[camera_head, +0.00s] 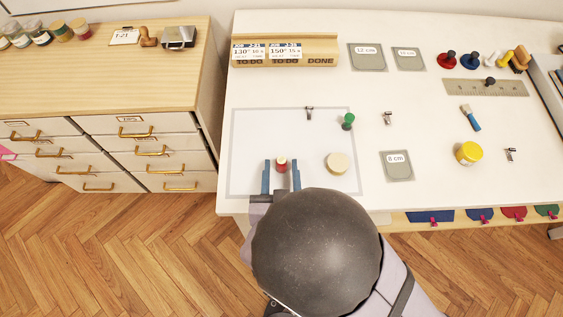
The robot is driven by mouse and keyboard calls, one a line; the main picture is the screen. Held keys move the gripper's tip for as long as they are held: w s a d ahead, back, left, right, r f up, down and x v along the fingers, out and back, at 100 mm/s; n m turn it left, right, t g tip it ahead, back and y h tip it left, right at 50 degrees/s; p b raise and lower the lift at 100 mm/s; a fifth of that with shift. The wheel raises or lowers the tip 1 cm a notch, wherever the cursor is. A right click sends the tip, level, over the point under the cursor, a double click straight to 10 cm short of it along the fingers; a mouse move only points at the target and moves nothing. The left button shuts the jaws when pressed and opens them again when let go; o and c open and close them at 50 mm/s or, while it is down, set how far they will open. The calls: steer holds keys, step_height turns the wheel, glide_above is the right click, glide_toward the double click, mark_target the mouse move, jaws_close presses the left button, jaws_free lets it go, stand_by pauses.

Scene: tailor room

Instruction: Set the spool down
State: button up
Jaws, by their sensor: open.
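A small red spool (282,168) with a pale top stands on the white table (320,220), inside a faint grey outlined area, as far as this view from above shows. My gripper (281,172) is open. Its two blue fingers stand on the left and right of the red spool, with a gap visible on each side. The lower part of the gripper is hidden behind my own dark round arm link.
A round cream item (337,162) is close to the right finger. A green-topped piece (347,121) and a small metal clip (309,112) lie farther back. A yellow jar (469,153) and an "8 cm" card (397,165) are to the right. A wooden rack (285,50) stands at the back.

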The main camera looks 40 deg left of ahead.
mark_target(282, 152)
steer(key=shift+w+a+f+b, duration=0.35)
steer(key=shift+w+f+b, duration=0.05)
steer(key=shift+w+b, duration=0.05)
steer(key=shift+w+a+r, duration=0.1)
steer(key=shift+w+a, duration=0.1)
steer(key=shift+w+a+p, duration=0.2)
steer(key=shift+w+p, duration=0.05)
steer(key=shift+p, duration=0.05)
steer(key=shift+p+x, duration=0.55)
steer(key=shift+x, duration=1.6)
jaws_close()
